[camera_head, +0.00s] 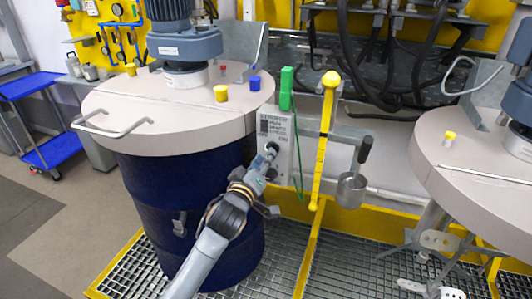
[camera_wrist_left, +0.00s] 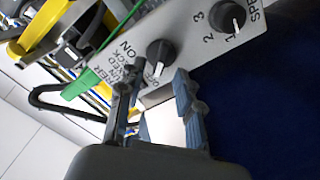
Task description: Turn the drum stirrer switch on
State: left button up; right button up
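The grey switch box (camera_head: 275,135) is mounted beside the blue drum in the head view. In the left wrist view its panel (camera_wrist_left: 112,62) carries a black switch knob (camera_wrist_left: 158,54) with a white mark, by the word "ON". A second black knob (camera_wrist_left: 228,18) has numbers around it. My left gripper (camera_head: 270,150) is at the front of the box. In the left wrist view this gripper (camera_wrist_left: 157,78) is open, with one finger on each side of the switch knob near its tips. I cannot tell whether they touch it. My right gripper is not in view.
The blue drum (camera_head: 185,205) with its pale lid (camera_head: 150,115) stands left of the box. A green handle (camera_head: 287,88) and yellow bar (camera_head: 322,145) are close on the right. A steel cup (camera_head: 351,190) hangs farther right. Another lid (camera_head: 475,170) is at far right.

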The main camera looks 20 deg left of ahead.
pick_arm(q)
jog(key=shift+w, duration=1.2)
grip_shut()
jog(key=shift+m, duration=0.3)
jog(key=shift+d+m+p, duration=0.15)
jog(key=shift+m+p, duration=0.7)
jog(key=shift+m, duration=1.7)
jog(key=shift+d+m+p, duration=0.15)
jog(key=shift+m+p, duration=0.7)
jog(key=shift+m, duration=1.65)
jog(key=shift+d+m+p, duration=0.15)
jog(key=shift+m+p, duration=0.7)
jog(key=shift+m, duration=1.7)
